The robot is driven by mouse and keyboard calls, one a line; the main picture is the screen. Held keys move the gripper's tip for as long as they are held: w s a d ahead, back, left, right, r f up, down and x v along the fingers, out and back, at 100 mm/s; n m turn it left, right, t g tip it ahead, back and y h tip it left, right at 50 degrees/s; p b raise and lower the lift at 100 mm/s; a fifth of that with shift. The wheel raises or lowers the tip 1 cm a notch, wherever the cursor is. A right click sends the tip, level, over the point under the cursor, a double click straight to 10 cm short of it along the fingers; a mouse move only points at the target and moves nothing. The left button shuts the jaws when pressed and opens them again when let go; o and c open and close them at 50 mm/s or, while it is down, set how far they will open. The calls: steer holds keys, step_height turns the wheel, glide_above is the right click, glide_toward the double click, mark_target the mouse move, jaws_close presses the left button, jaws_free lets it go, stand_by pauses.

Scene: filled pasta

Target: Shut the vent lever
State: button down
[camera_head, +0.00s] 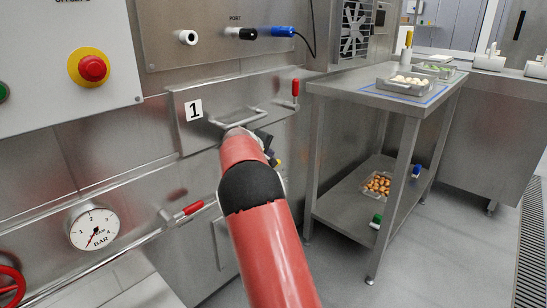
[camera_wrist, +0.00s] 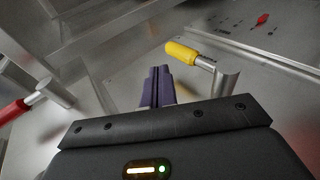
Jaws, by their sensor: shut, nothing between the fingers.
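A lever with a yellow handle (camera_wrist: 181,52) and metal stem shows in the wrist view, just right of my fingertips. A small yellow bit (camera_head: 277,162) shows past my arm in the head view. My gripper (camera_wrist: 158,72) is shut and empty, its dark fingers together; a gap to the yellow handle is seen in the picture. It is mostly hidden behind my arm in the head view. A red-handled lever (camera_head: 190,209) is on the pipe at lower left, and another red lever (camera_head: 295,88) points up on the panel. No vent label is readable.
A door panel marked 1 (camera_head: 193,110) has a bar handle (camera_head: 237,118). A pressure gauge (camera_head: 95,229) and red emergency button (camera_head: 92,68) are at left. A steel table (camera_head: 400,100) with trays stands at right. A red-handled lever (camera_wrist: 14,111) is at the wrist view's left.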

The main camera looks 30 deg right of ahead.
steer(key=shift+v, duration=0.8)
steer(key=s+a+r+m+y, duration=0.25)
steer(key=s+a, duration=0.35)
steer(key=s, duration=0.5)
steer(key=s+a+r+m+y, duration=0.1)
steer(key=s+a+r+y, duration=0.3)
steer(key=s, duration=0.8)
steer(key=s+a+f+y, duration=0.1)
steer(key=s+a, duration=0.3)
steer(key=s, duration=0.4)
steer(key=s+a+f+m, duration=0.1)
steer(key=s+a+f, duration=0.2)
steer(key=s+a, duration=0.2)
steer(key=s+a+f+y, duration=0.1)
steer(key=s+a, duration=0.3)
steer(key=s, duration=0.7)
steer(key=shift+a+f+m+g+y, duration=0.25)
steer(key=shift+f+m+g+y, duration=0.1)
steer(key=shift+f, duration=0.4)
steer(key=shift+w, duration=0.1)
